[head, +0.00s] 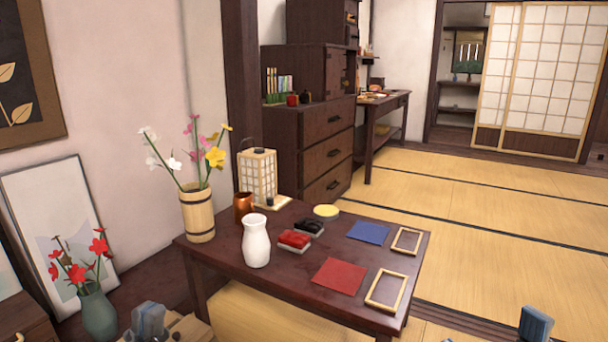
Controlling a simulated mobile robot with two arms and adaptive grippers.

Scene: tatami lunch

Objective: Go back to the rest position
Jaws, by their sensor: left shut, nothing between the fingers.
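My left gripper (150,320) shows at the bottom left of the head view, its grey-blue fingertips shut and empty. It is in front of the low dark table (225,264), apart from the things on it. Part of my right gripper (535,324) shows at the bottom right edge, to the right of the table. Too little of it is in view to tell its opening.
The table carries a white vase (256,241), a copper cup (243,207), a wooden flower vase (198,215), red and blue squares and two small frames. A green vase (99,315) stands at lower left. Tatami floor (470,200) is clear behind.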

